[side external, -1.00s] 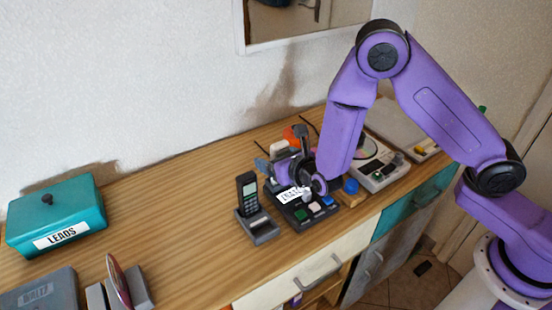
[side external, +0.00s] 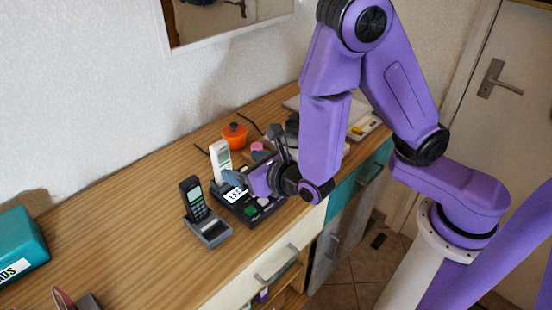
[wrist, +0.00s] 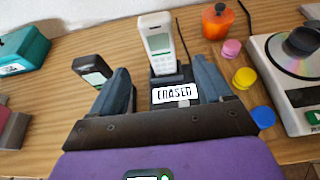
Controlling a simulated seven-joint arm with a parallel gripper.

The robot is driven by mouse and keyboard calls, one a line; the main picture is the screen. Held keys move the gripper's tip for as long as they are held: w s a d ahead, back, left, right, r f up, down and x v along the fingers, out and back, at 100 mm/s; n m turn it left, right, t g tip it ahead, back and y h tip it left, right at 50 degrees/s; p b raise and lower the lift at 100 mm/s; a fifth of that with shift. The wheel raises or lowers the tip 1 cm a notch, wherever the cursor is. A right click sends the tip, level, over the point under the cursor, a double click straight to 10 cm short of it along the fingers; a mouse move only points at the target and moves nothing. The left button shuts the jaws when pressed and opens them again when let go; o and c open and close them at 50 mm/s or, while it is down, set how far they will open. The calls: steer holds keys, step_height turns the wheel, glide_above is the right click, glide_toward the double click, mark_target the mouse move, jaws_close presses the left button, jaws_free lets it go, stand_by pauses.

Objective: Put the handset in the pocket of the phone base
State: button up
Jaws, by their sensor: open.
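A white handset (side external: 220,160) with a grey screen stands upright at the back left of the black phone base (side external: 262,209). In the wrist view the white handset (wrist: 158,42) rises from the back of the base, its lower end hidden. My gripper (side external: 253,165) is open over the base, in front of the handset. In the wrist view its two grey-blue fingers (wrist: 160,66) are apart, one on each side of the handset's line, with a visible gap to it.
A dark handset (side external: 194,198) stands in a grey cradle (side external: 212,232) left of the base. An orange pot (side external: 235,136) is behind. Pink, yellow and blue discs (wrist: 243,78) and a disc player (wrist: 285,80) lie to the right.

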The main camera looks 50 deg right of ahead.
steer(key=s+d+r+m+g+h, duration=0.2)
steer(key=s+d+m+g+h, duration=0.15)
steer(key=d+m, duration=0.4)
steer(key=s+d+r+m+g+h, duration=0.3)
steer(key=s+d+m, duration=0.1)
steer(key=d+m, duration=0.35)
steer(key=s+a+r+m+g+y, duration=0.1)
steer(key=s+m+g+y, duration=0.6)
steer(key=s, duration=0.9)
steer(key=shift+s+r+m, duration=0.3)
steer(key=shift+r+m, duration=0.35)
steer(key=shift+m, duration=0.05)
